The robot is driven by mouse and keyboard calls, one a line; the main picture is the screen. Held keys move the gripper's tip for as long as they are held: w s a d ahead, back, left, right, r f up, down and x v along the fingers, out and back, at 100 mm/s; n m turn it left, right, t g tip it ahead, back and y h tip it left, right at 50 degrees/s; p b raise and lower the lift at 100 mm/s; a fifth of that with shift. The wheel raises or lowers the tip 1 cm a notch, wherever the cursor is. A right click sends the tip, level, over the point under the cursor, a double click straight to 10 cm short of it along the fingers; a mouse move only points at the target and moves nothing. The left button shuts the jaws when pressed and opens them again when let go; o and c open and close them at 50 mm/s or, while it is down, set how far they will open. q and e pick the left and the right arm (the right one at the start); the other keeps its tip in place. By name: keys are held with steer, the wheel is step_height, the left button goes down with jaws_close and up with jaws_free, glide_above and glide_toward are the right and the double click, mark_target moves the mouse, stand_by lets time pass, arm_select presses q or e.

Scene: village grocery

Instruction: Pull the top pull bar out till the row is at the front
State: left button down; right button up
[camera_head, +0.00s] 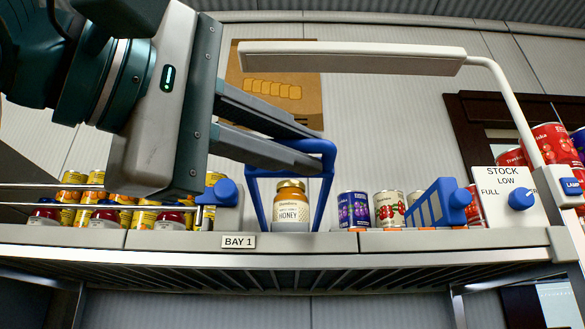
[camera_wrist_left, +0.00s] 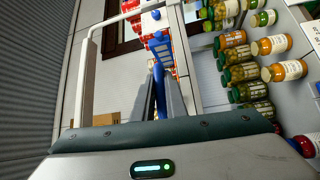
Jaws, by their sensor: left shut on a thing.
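The blue pull bar (camera_head: 326,190) is an upright frame at the shelf front above the BAY 1 label (camera_head: 238,242). My left gripper (camera_head: 312,150) comes in from the upper left and is shut on the frame's top bar. A honey jar (camera_head: 291,205) stands in the frame's opening at the front. What is behind the jar is hidden in the head view. In the left wrist view, the blue bar (camera_wrist_left: 159,48) runs up from between my left fingers (camera_wrist_left: 160,98). My right gripper is in neither view.
A white lamp arm (camera_head: 355,56) hangs above on the right.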

arm_select(q)
steer(key=shift+s, duration=0.1)
steer(key=c, duration=1.8)
jaws_free()
steer(key=shift+s+a, duration=0.1)
